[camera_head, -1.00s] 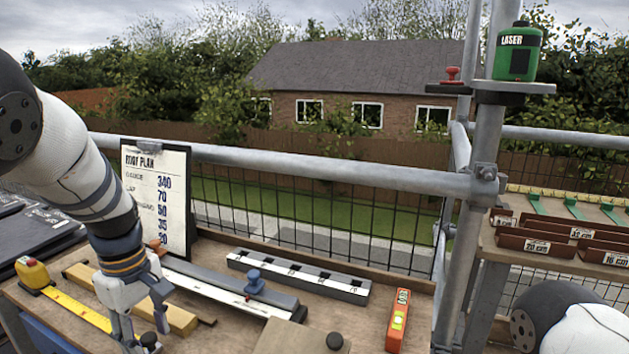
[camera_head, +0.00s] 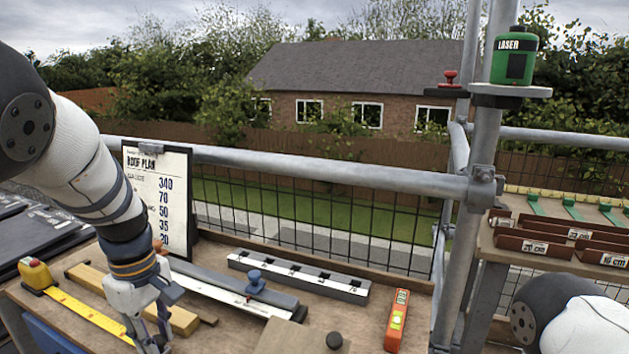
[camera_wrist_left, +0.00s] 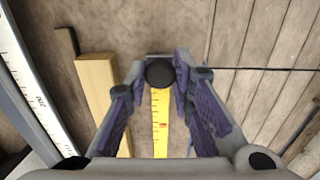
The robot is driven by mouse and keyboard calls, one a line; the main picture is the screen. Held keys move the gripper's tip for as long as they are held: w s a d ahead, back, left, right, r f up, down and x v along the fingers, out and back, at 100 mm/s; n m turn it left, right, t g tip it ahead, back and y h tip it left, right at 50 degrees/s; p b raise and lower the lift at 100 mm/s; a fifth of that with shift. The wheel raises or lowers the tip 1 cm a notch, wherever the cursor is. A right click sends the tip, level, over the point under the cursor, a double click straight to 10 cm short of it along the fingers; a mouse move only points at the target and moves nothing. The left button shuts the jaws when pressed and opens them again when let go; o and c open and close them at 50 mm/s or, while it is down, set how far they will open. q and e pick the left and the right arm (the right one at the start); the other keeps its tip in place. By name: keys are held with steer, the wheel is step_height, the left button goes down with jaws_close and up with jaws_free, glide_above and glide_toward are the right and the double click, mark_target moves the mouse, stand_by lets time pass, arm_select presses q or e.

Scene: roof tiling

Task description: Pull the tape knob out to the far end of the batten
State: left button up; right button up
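The yellow tape measure (camera_head: 36,274) sits at the left of the bench, its yellow tape (camera_head: 85,312) drawn out toward the front. The black tape knob (camera_wrist_left: 160,73) is at the tape's end. The pale wooden batten (camera_head: 183,319) lies alongside the tape; it also shows in the left wrist view (camera_wrist_left: 98,90). My left gripper (camera_head: 151,338) is low over the bench. In the left wrist view its purple-padded fingers (camera_wrist_left: 160,70) are closed in on both sides of the knob. My right gripper is out of view.
A blue-knobbed rule (camera_head: 255,283), a slotted grey bar (camera_head: 300,276) and an orange level (camera_head: 397,320) lie right of the batten. A roof plan board (camera_head: 160,198) stands behind.

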arm_select(q)
steer(key=o, duration=0.3)
steer(key=shift+o, duration=0.2)
step_height(320, 180, up, 5)
steer(key=shift+r+p, duration=0.1)
steer(key=shift+p, duration=0.5)
steer(key=shift+r, duration=0.95)
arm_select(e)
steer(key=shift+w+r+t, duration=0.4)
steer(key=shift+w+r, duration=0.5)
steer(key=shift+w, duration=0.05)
arm_select(q)
steer(key=shift+f, duration=0.1)
